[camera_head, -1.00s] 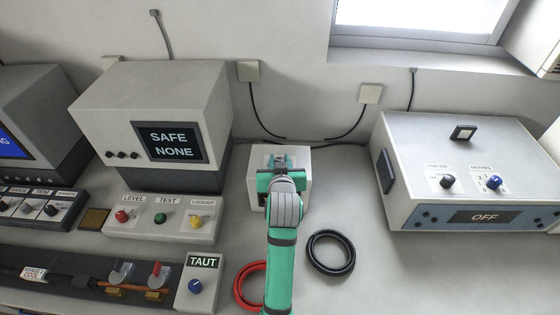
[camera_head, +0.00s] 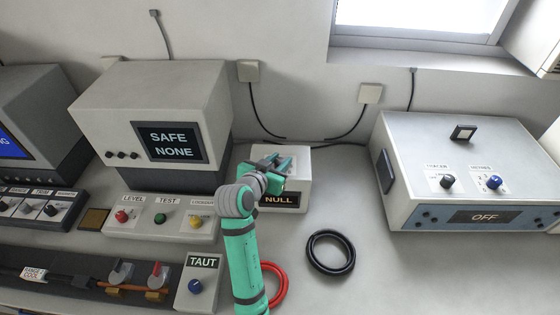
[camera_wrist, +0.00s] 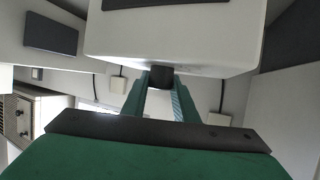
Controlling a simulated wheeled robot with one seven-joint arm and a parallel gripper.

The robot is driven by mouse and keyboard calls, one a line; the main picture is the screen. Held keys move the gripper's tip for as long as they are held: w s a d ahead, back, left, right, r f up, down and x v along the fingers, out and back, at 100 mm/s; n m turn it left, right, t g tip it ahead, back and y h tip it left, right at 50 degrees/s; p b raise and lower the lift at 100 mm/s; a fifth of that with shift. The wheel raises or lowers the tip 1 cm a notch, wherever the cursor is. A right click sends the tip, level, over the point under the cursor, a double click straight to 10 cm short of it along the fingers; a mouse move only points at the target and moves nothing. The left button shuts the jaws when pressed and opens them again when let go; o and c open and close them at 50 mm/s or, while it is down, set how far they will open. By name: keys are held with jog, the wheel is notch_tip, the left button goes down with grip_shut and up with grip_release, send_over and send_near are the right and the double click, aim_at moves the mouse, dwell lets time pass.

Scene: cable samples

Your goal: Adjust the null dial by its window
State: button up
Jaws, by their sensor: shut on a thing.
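The small white box (camera_head: 301,180) stands on the bench in the middle, and its front window (camera_head: 279,199) reads NULL in orange letters. My gripper (camera_head: 280,166) is at the top of this box, reaching in from the left front. In the wrist view, the dark dial knob (camera_wrist: 161,77) sits between my fingertips, and they are shut on it. The white box (camera_wrist: 185,35) fills the top of that view. In the head view my gripper hides the knob, and the dial's pointing direction cannot be told.
Left of the box stands a monitor (camera_head: 98,110) reading SAFE NONE, with a LEVEL, TEST and LOCKOUT panel (camera_head: 145,228) below. A large instrument (camera_head: 410,150) reading OFF stands right. A black cable ring (camera_head: 316,264) and a partly hidden red ring (camera_head: 281,283) lie in front.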

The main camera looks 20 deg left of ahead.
jog(key=shift+m+g+h, duration=0.3)
jog(key=shift+m+h, duration=0.8)
jog(key=shift+h, duration=0.2)
jog(key=o, duration=1.1)
jog(key=shift+c, duration=0.2)
jog(key=v, duration=1.1)
jog(key=shift+w, duration=0.1)
